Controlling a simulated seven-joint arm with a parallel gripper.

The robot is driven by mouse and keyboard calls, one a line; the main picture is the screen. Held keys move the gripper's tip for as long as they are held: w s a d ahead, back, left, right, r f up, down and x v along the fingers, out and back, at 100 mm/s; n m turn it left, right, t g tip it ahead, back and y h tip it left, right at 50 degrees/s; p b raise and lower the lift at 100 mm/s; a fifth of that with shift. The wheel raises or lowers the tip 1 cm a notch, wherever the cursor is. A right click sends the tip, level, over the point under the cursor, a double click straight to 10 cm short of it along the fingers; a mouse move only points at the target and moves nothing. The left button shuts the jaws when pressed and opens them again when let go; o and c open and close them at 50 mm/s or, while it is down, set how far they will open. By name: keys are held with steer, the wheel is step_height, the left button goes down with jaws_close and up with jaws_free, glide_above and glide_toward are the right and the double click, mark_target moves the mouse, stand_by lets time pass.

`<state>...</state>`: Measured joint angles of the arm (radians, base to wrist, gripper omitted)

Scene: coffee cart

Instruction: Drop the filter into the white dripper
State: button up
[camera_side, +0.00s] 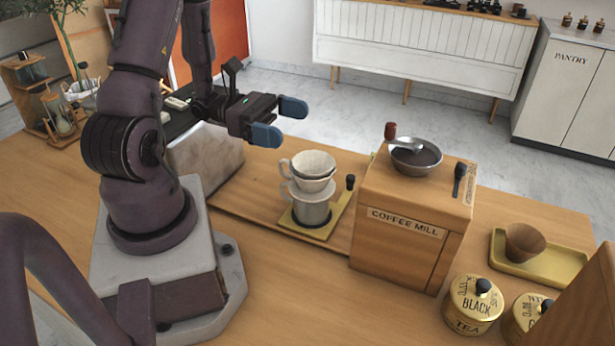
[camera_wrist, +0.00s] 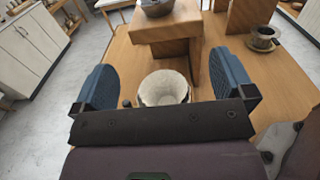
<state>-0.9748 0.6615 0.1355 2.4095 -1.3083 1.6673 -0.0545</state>
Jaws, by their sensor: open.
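The white dripper (camera_side: 313,174) stands upright on a pale handled server (camera_side: 311,208). Its open, ribbed mouth shows in the wrist view (camera_wrist: 163,87), between and beyond my fingers. I cannot tell whether a pale liner sits inside it. A brown cone (camera_side: 525,243) that looks like a paper filter stands on a yellow tray (camera_side: 565,266) at the right, beyond the coffee mill. My gripper (camera_side: 280,121) is open, with blue fingertips apart and nothing between them. It is above and to the left of the dripper, touching nothing. Both fingers show in the wrist view (camera_wrist: 163,86).
The wooden coffee mill (camera_side: 400,240) stands right of the dripper, with a dark bowl (camera_side: 416,157) on top. Lidded tins (camera_side: 474,305) and a wooden panel (camera_side: 580,300) occupy the front right. A grey block (camera_side: 205,158) is left. The front middle of the wooden counter is clear.

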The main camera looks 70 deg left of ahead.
step_height(320, 180, up, 7)
steer(key=shift+d+f, duration=0.15)
steer(key=shift+w, duration=0.1)
steer(key=s+d+f+m+g+y, duration=0.4)
steer(key=s+d+m+g+y, duration=0.15)
steer(key=m+g, duration=0.75)
steer(key=d+r+m+t+y, duration=0.2)
steer(key=r+m+y, duration=0.1)
steer(key=r+m, duration=0.2)
steer(key=w+d+r+m+t+y, duration=0.1)
steer(key=d+r+m+t+y, duration=0.2)
steer(key=r+m, duration=0.3)
steer(key=m, duration=0.3)
steer(key=shift+y, duration=0.35)
steer(key=shift+d, duration=0.1)
stand_by(1.0)
